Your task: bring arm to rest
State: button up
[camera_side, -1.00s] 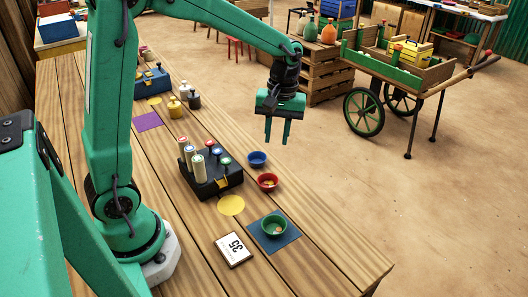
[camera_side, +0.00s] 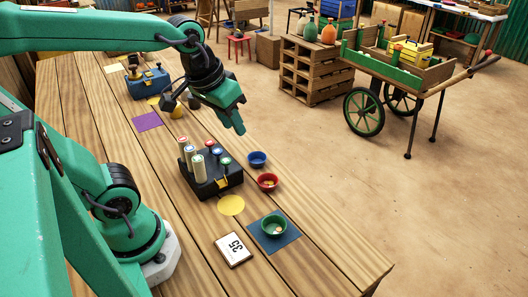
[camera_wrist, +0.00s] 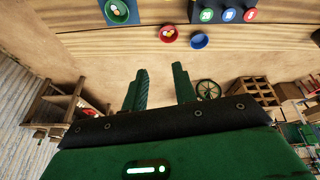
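My gripper (camera_side: 239,128) is green and hangs in the air above the table, behind the black block in the side view. In the wrist view its two fingers (camera_wrist: 159,88) stand apart with nothing between them, so it is open and empty. The gripper is clear of the bowls and the block.
On the wooden table (camera_side: 300,235) stand a black block (camera_side: 215,185) with cylinders, a blue bowl (camera_side: 257,159), a red bowl (camera_side: 268,181), and a green bowl (camera_side: 274,226) on a blue mat. A card (camera_side: 233,249) lies nearby. A cart (camera_side: 400,70) stands on open floor.

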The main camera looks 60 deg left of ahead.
jog(key=shift+s+d+m+t, duration=0.1)
jog(key=shift+s+m+t, duration=0.6)
jog(key=shift+s+m, duration=0.7)
jog(key=shift+s+n, duration=0.25)
jog(key=shift+n, duration=0.05)
dwell(0.5)
